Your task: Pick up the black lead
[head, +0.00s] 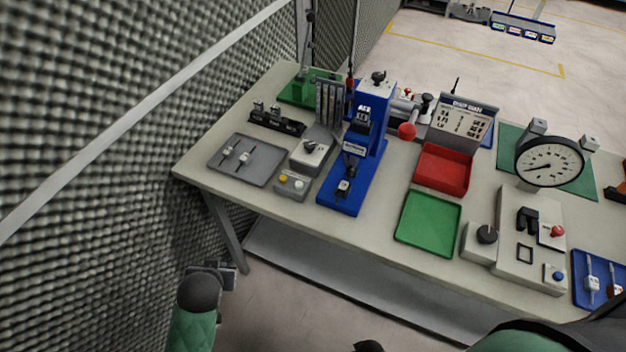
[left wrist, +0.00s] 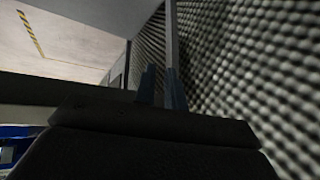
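I cannot pick out a black lead for sure. A thin dark item (head: 310,17) hangs at the post behind the bench's left back corner, and a red and black one (head: 350,82) hangs beside the blue press; both are too small to tell. My left gripper (head: 214,270) is low in front of the bench's left front corner, apart from everything. In the left wrist view its two fingers (left wrist: 162,88) stand a little apart with nothing between them. Of my right arm only parts show at the bottom edge; no right fingers can be made out.
The bench (head: 385,250) carries a grey tray (head: 245,178), a blue press (head: 372,110), a red tray (head: 443,168), a green tray (head: 428,224) and a dial gauge (head: 549,162). A foam wall (head: 120,130) stands close on the left.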

